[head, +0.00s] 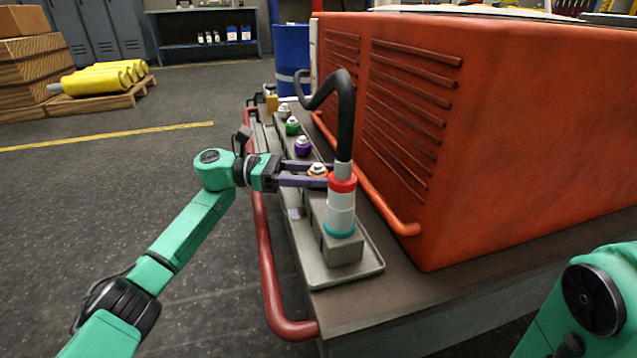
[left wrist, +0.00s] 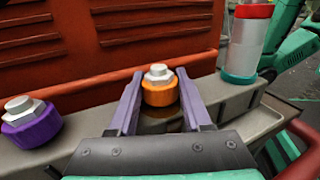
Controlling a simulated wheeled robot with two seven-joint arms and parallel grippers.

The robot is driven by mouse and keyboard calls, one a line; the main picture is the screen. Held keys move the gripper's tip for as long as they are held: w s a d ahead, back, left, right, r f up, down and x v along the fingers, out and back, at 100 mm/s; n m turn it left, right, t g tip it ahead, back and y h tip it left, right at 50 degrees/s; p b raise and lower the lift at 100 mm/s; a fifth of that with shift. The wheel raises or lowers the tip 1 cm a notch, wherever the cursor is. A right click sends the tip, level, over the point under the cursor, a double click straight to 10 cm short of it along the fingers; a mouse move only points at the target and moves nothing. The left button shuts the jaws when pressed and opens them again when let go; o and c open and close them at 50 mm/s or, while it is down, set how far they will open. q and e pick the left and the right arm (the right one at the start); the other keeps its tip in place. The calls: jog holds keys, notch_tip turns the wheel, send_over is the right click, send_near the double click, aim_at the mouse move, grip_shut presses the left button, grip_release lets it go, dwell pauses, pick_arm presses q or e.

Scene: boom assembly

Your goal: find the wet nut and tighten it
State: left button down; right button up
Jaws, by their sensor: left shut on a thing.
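An orange collar with a silver hex nut on top (head: 317,170) sits on the grey tray. In the left wrist view the orange nut (left wrist: 160,87) is between the purple fingers of my left gripper (left wrist: 160,95), which is shut on it. A dark, brownish patch shows on the surface just below this nut. My left gripper also shows in the head view (head: 312,175), reaching in from the left. A purple nut (head: 302,147) stands beside it, also in the left wrist view (left wrist: 30,122). A green nut (head: 292,126) and a pale one (head: 284,110) stand farther back. My right gripper is out of view.
A red, white and teal cylinder (head: 341,205) with a black hose (head: 345,110) stands on a grey block at the tray's near end. An orange louvred housing (head: 480,130) rises to the right. A red rail (head: 262,240) runs along the left edge. Open floor lies left.

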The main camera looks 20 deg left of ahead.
pick_arm(q)
jog(key=shift+m+g+b, duration=0.45)
jog(key=shift+m+g, duration=0.55)
jog(key=shift+g, duration=0.6)
jog(key=shift+c, duration=1.7)
grip_release()
jog(key=shift+a, duration=0.1)
